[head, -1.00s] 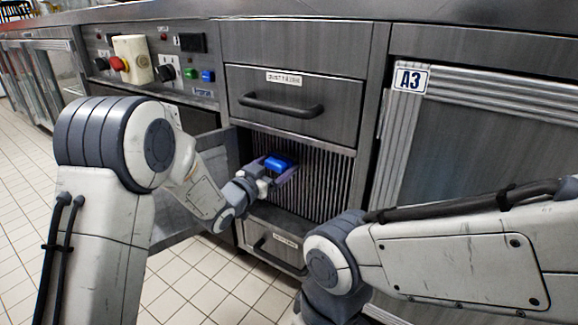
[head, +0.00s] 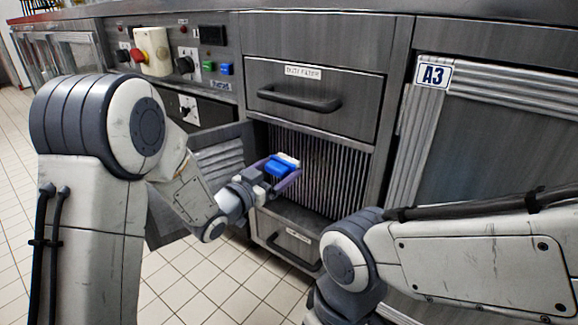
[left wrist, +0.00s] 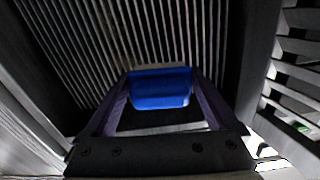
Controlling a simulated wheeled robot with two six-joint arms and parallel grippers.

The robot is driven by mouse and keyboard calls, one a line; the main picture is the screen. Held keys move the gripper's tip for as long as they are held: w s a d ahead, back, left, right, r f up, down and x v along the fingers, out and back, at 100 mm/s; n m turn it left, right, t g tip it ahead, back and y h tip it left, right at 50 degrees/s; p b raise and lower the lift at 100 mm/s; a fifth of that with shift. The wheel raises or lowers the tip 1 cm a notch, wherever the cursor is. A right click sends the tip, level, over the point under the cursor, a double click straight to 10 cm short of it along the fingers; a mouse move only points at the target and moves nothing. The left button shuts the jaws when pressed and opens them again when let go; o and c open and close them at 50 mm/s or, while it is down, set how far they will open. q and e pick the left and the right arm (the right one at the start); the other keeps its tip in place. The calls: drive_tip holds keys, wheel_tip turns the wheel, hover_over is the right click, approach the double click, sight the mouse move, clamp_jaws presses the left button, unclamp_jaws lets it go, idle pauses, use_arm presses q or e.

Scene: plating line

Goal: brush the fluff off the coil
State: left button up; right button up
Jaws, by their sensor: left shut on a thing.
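The coil (head: 335,175) is a bank of upright grey fins inside the open cabinet bay, below the upper drawer. It fills the upper part of the left wrist view (left wrist: 190,35). My left gripper (head: 277,180) is shut on a blue brush (head: 279,166), whose pale edge shows beside it. In the left wrist view the blue brush (left wrist: 160,90) sits between the two fingers of my left gripper (left wrist: 160,98), in front of the fins. I cannot tell whether it touches them. I see no clear fluff on the fins. My right gripper is out of view.
A louvred door (head: 205,165) stands open left of the bay. A closed drawer with a dark handle (head: 300,98) is above, and a lower drawer (head: 290,240) is below. A panel marked A3 (head: 490,170) is at right. Tiled floor (head: 205,290) lies in front.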

sight(273, 173)
use_arm(q)
drive_tip(key=shift+s, duration=0.1)
drive_tip(key=shift+v, duration=1.5)
drive_tip(key=shift+r, duration=0.1)
